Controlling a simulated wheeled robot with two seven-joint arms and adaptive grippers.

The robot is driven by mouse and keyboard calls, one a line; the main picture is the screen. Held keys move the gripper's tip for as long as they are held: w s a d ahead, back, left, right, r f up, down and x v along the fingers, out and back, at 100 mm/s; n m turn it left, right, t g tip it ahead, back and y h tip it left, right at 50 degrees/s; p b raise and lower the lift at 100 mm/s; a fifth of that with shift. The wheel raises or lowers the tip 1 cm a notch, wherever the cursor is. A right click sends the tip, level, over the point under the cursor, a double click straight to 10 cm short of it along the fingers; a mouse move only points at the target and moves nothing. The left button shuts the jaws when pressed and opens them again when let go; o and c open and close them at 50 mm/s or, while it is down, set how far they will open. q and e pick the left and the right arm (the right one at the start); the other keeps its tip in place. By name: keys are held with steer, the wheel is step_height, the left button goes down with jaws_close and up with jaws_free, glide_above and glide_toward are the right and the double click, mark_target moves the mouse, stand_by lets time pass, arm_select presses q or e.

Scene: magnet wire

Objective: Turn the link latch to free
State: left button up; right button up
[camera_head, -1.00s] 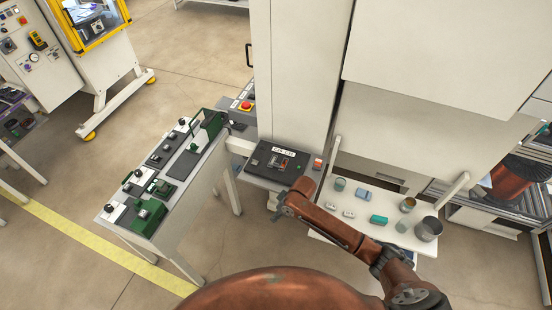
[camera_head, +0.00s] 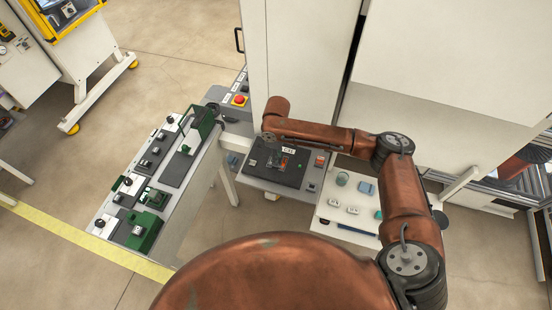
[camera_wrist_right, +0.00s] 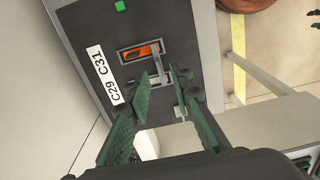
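A black panel (camera_head: 262,172) lies on a grey console beside the tall white cabinet. In the right wrist view the panel (camera_wrist_right: 88,30) carries a white "C29 C31" label and an orange-backed slot (camera_wrist_right: 130,55). A grey lever (camera_wrist_right: 156,62), seemingly the link latch, sticks out of this slot. My right gripper (camera_wrist_right: 162,84) is open, its green fingers either side of the lever's end; I cannot tell whether they touch it. In the head view my right forearm and wrist reach over the panel's far edge, and the fingers are hard to make out. My left gripper is not in view.
A bench (camera_head: 172,200) with green and black devices stands at the left. A white shelf (camera_head: 335,214) with small parts is right of the panel, partly behind my arm. A red button (camera_head: 239,100) sits beyond the panel. The tall cabinet (camera_head: 305,60) rises close behind.

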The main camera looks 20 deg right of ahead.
steer(key=f, duration=0.3)
steer(key=shift+w+a+f, duration=0.15)
steer(key=shift+w+f, duration=0.15)
steer(key=shift+f, duration=0.1)
steer(key=shift+s+f, duration=0.15)
steer(key=shift+f, duration=0.2)
steer(key=shift+c, duration=1.1)
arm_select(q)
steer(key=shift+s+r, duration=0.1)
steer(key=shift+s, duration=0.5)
arm_select(e)
jaws_close()
